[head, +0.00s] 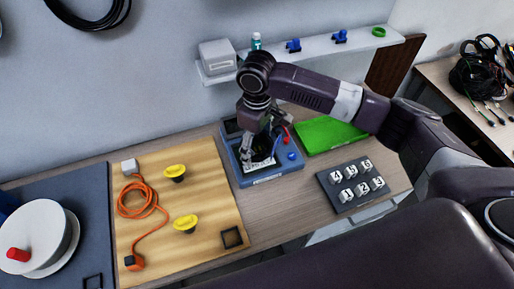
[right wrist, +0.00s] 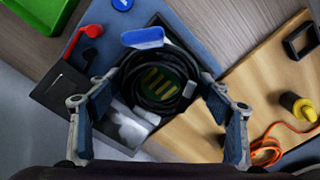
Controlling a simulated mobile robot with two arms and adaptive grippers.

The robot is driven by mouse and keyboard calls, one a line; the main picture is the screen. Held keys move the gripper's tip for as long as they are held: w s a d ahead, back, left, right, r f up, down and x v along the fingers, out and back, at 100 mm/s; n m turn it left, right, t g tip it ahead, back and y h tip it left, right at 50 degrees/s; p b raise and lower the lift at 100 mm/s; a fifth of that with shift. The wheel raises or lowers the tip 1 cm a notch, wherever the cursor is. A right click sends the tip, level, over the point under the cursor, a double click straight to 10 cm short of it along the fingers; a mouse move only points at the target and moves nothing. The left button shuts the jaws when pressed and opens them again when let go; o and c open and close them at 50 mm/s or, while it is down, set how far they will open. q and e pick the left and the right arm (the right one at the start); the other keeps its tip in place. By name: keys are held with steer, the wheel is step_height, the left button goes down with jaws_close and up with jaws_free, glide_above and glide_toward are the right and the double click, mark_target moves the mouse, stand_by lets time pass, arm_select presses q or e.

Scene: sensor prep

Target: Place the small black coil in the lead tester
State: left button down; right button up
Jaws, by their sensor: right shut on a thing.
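The lead tester (head: 272,176) is a blue box on the counter with a red lever and a blue round knob. In the right wrist view its blue face (right wrist: 205,50) lies below the coil. The small black coil (right wrist: 140,94) with a blue-and-white tag sits between the fingertips of my right gripper (right wrist: 157,84). Gold strips on the tester show through the ring's middle. In the head view my right gripper (head: 260,150) is over the tester and largely hides the coil. I cannot tell whether the coil touches the tester. My left gripper is out of view.
A wooden board (head: 205,190) with an orange cord (head: 150,200) and yellow knobs lies left of the tester. A green board (head: 330,133) and a dark tray (head: 336,198) of numbered blocks are on the right. A wall shelf (head: 355,48) is behind my right arm.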

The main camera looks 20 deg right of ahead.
step_height(320, 180, down, 2)
steer(key=shift+f, duration=0.15)
steer(key=shift+w+f, duration=0.1)
steer(key=shift+f, duration=0.05)
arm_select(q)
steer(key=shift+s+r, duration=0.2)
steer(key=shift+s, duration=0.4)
arm_select(e)
steer(key=o, duration=1.3)
arm_select(q)
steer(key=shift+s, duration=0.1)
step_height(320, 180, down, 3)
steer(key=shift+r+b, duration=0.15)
steer(key=shift+b, duration=1.1)
arm_select(e)
step_height(320, 180, up, 12)
steer(key=shift+r, duration=0.1)
